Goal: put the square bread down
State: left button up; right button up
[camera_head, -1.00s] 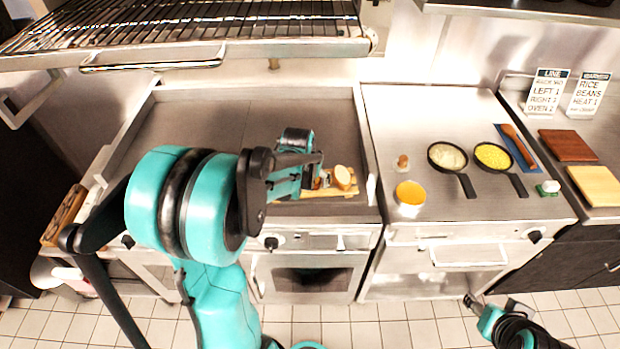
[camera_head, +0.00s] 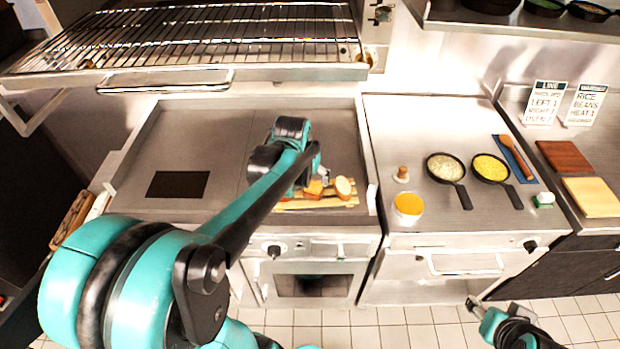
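A wooden board (camera_head: 335,201) lies at the front right of the flat griddle (camera_head: 225,135). A round-looking bread piece (camera_head: 344,187) sits at its right end. A browner, blockier piece (camera_head: 314,188) sits just left of it; I cannot tell for sure whether it is the square bread. My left gripper (camera_head: 322,176) is low over the board, right by the blockier piece. Its fingers are small and partly hidden by my arm, so I cannot tell whether they hold anything. My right gripper (camera_head: 474,304) is low at the lower right, away from the counters, its fingers unclear.
A wire rack (camera_head: 200,40) hangs above the griddle. A dark rectangle (camera_head: 178,184) marks the griddle's left part. The right counter holds an orange-topped container (camera_head: 408,207), a pan of pale food (camera_head: 445,167) and a pan of yellow food (camera_head: 491,168).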

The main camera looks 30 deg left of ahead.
pick_arm(q)
jog(key=s+d+r+m+t+h, duration=0.1)
jog(key=s+d+r+m+t, duration=0.1)
jog(key=s+d, duration=1)
jog(key=d, duration=0.2)
jog(key=shift+s+d+m+t, duration=0.35)
jog(key=shift+s+m+t, duration=0.05)
